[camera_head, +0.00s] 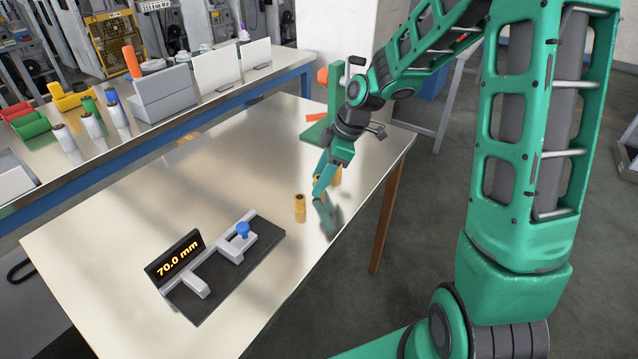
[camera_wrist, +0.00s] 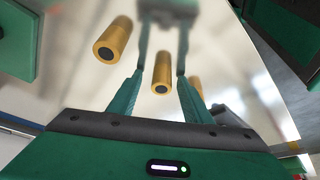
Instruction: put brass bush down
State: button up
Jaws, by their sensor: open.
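Brass bushes stand on the shiny table top. One bush (camera_head: 300,207) is in full view left of my gripper (camera_head: 323,188) in the head view. Another bush (camera_head: 337,177) shows partly behind the gripper. In the wrist view, one bush (camera_wrist: 162,74) is between the two green fingers of my gripper, with a gap on each side. A second bush (camera_wrist: 113,40) is left of the fingers. A third bush (camera_wrist: 196,86) is partly hidden behind the right finger. The fingers are spread, low over the table; contact with the table cannot be told.
A measuring fixture (camera_head: 222,262) with a blue knob and a display reading 70.0 mm lies front left on the table (camera_head: 110,235). A green stand (camera_head: 318,132) with an orange part is behind the gripper. Bare table lies between. A back bench (camera_head: 60,200) holds bins and cylinders.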

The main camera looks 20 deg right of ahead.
grip_shut()
jog(key=shift+r, duration=0.15)
